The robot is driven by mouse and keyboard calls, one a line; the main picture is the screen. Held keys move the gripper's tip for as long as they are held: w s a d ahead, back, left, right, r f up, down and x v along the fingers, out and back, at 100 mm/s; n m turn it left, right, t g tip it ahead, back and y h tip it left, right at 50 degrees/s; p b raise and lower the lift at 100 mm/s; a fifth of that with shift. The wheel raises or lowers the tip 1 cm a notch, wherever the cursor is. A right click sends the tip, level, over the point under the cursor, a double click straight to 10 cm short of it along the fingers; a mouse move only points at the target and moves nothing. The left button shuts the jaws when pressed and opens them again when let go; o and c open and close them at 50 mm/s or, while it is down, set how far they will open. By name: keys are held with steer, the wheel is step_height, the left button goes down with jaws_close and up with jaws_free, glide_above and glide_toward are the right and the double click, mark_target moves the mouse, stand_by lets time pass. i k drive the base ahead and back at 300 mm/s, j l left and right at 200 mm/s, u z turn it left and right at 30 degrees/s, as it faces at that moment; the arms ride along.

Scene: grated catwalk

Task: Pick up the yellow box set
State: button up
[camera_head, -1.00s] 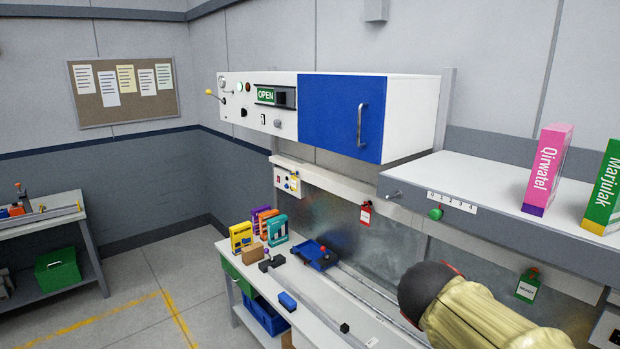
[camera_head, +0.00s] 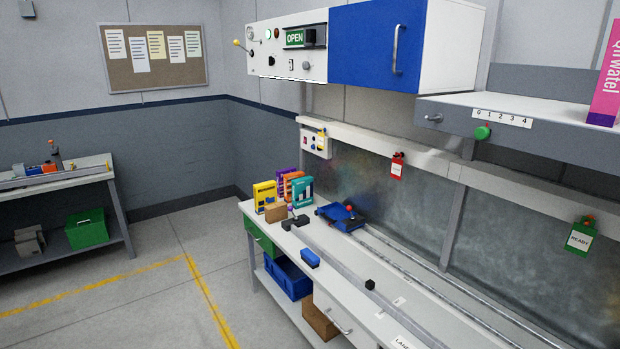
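The yellow box set (camera_head: 264,196) stands upright at the far left end of the white workbench (camera_head: 398,297). A purple box (camera_head: 281,181), an orange box (camera_head: 292,184) and a teal box (camera_head: 301,193) stand close beside it on its right. A small brown block (camera_head: 275,213) sits in front of the boxes. My gripper is not in view, so whether it is open or shut does not show.
A blue rail carriage (camera_head: 342,217) and a long grey bar lie on the bench, with a small blue block (camera_head: 310,258). A blue-doored cabinet (camera_head: 377,45) hangs above. A second bench (camera_head: 60,177) stands at the left. The floor (camera_head: 165,290) between is clear.

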mark_target(265, 192)
steer(key=i+j+u, duration=0.65)
steer(key=i+j, duration=0.15)
steer(key=i+j+u, duration=0.3)
steer(key=i, duration=0.3)
steer(key=i+j+u, duration=0.3)
steer(key=i, duration=0.35)
steer(key=i+u, duration=0.3)
steer(key=i, duration=0.35)
steer(key=i+j+z, duration=0.15)
steer(key=i+z, duration=0.3)
steer(key=i, duration=0.25)
steer(key=i+j+z, duration=0.45)
steer(key=i, duration=0.15)
steer(key=i+j+z, duration=0.4)
steer(key=i+j, duration=0.15)
steer(key=i+j+z, duration=0.55)
steer(key=j+z, duration=0.3)
steer(key=i+j+z, duration=0.3)
steer(key=j+z, duration=0.3)
steer(key=i, duration=0.3)
